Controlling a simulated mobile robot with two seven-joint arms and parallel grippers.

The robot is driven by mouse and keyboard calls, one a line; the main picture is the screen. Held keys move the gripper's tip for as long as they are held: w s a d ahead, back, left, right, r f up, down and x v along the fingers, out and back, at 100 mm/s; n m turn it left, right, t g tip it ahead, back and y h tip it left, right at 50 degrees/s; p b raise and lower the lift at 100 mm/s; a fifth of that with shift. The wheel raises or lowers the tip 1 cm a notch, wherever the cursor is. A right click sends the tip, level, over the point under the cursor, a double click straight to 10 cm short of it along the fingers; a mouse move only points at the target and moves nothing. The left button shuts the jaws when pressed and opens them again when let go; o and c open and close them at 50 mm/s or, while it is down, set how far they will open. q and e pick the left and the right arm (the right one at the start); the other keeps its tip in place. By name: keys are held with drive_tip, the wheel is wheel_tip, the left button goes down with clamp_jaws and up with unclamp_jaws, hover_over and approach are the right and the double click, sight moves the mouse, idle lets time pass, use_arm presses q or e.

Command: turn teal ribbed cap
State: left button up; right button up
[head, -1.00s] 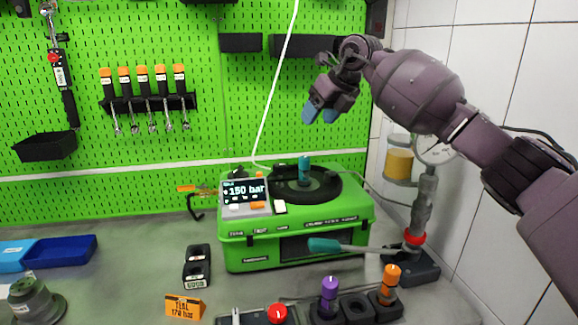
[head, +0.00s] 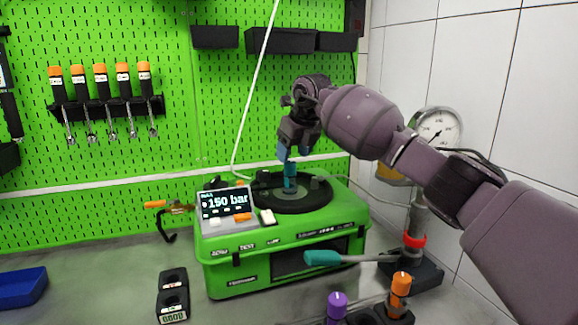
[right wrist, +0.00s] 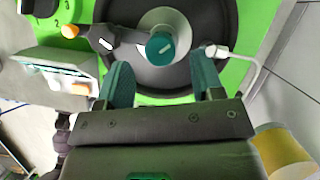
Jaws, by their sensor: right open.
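The teal ribbed cap (head: 290,174) stands upright at the middle of the black round plate on top of the green test unit (head: 235,274). In the right wrist view the cap (right wrist: 161,46) is seen from above, with a white line on its top. My right gripper (head: 290,156) is open and points down just above the cap. In the right wrist view its two teal fingertips (right wrist: 160,72) are on either side of the cap's near edge, apart from it. My left gripper is not in view.
The unit's display (head: 226,203) reads 150 bar. A teal-handled lever (head: 322,258) crosses the unit's front. A pressure gauge (head: 437,128) stands at right. In the right wrist view a white hose (right wrist: 216,52) ends beside the right finger.

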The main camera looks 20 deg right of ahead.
sight(290, 162)
drive_tip(key=shift+x, duration=2.15)
drive_tip(key=c, duration=0.9)
drive_tip(key=shift+r, duration=0.1)
